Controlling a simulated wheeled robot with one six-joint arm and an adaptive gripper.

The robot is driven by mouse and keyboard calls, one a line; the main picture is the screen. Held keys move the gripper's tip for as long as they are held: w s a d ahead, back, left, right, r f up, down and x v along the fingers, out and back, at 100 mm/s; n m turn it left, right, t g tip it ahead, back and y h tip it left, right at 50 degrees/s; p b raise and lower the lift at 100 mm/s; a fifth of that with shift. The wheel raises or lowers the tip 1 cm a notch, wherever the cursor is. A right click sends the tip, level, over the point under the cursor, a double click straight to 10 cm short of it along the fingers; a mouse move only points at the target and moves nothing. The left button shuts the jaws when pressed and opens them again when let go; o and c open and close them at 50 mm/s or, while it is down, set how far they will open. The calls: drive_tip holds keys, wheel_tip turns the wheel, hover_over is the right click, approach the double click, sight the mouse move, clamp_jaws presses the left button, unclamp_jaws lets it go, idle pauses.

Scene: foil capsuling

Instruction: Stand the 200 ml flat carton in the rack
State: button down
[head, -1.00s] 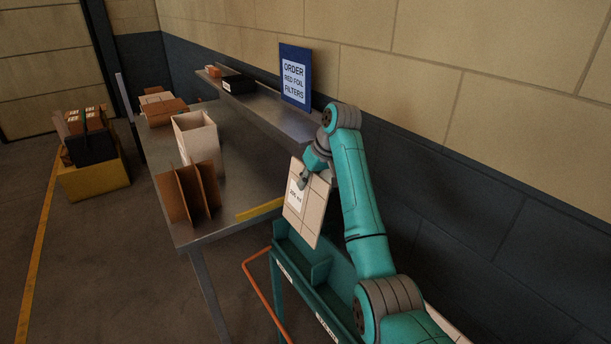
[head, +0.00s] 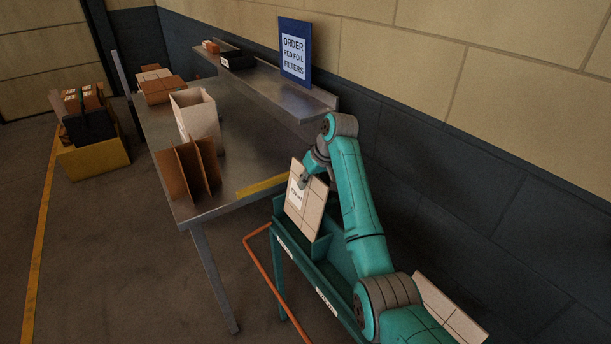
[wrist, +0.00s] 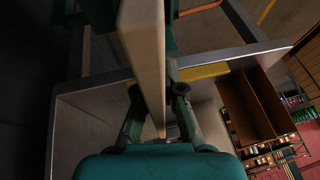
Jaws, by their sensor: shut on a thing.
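My gripper (head: 303,181) is shut on the upper part of a flat tan carton (head: 310,206) with a white label. The carton is upright and slightly tilted in the head view. In the wrist view my gripper (wrist: 158,98) has one finger on each side of the carton (wrist: 143,45), seen edge-on. The teal rack (head: 322,268) has low walls and dividers. The carton's lower edge overlaps the rack's far end; I cannot tell whether it is inside a compartment or touches the bottom.
Another flat carton (head: 450,312) shows at lower right behind my arm. A steel table (head: 240,160) holds brown dividers (head: 187,172), an open box (head: 196,115) and a yellow strip (head: 262,187). A shelf with a blue order sign (head: 295,50) runs along the wall. An orange rail (head: 275,285) borders the rack.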

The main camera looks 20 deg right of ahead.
drive_tip(key=shift+f, duration=2.2)
drive_tip(key=c, duration=1.2)
unclamp_jaws()
approach(306, 193)
drive_tip(key=shift+w+d, duration=0.5)
drive_tip(key=shift+w, duration=0.1)
